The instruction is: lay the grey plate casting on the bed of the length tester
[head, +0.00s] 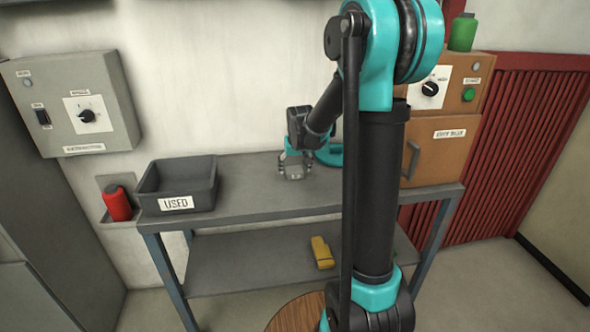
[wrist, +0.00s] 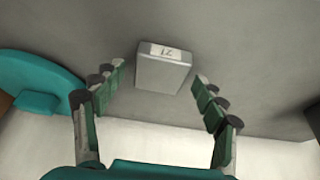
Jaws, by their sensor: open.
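In the wrist view, a small light grey block (wrist: 163,73) with a white number label lies on the grey bench top; it looks like the plate casting. My gripper (wrist: 158,84) is open, with one finger to each side of the block and a gap on both sides. In the head view, my gripper (head: 294,171) is low over the middle of the bench and hides most of what is under it. I cannot make out a length tester for certain in either view.
A teal object (head: 329,155) stands on the bench beside my gripper, also at the left of the wrist view (wrist: 42,78). A dark USED bin (head: 206,190) sits at the bench's left end. An orange oven (head: 443,150) stands right. A yellow object (head: 321,252) lies on the lower shelf.

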